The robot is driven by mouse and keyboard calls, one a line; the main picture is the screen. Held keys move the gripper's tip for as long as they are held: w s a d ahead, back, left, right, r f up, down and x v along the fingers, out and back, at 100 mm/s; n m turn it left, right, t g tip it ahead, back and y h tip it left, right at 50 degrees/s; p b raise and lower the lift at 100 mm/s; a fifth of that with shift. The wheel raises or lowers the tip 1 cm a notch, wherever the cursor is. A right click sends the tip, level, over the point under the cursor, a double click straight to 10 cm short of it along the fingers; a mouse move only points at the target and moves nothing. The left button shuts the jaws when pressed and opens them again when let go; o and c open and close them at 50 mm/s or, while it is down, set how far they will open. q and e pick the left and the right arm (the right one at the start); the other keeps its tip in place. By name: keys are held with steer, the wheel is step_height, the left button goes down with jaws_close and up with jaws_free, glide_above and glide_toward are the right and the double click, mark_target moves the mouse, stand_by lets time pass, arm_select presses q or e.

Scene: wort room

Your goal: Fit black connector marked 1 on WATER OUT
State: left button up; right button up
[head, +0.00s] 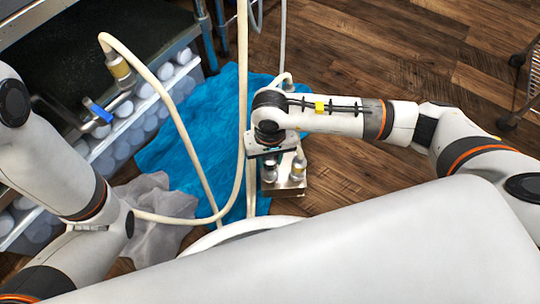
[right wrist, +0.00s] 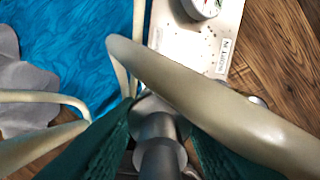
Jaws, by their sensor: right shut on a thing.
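Metal fittings show on the unit in the head view, one at the left (head: 268,173) and one at the right (head: 298,167). No WATER OUT label is legible. My left gripper is not in view; only its arm shows at the left.
A pale hose (right wrist: 215,105) crosses close above the gripper. Another hose (head: 185,135) runs from a yellow-banded fitting (head: 118,66) by a blue-handled valve (head: 98,111).

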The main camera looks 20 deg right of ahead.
steer(key=shift+f+b, duration=1.15)
steer(key=shift+f, duration=0.2)
steer(key=o, duration=1.1)
steer(key=shift+o, duration=0.2)
step_height(320, 180, up, 11)
steer(key=p, duration=0.6)
steer(key=shift+r+p, duration=0.35)
steer(key=shift+p, duration=0.1)
steer(key=shift+r, duration=0.2)
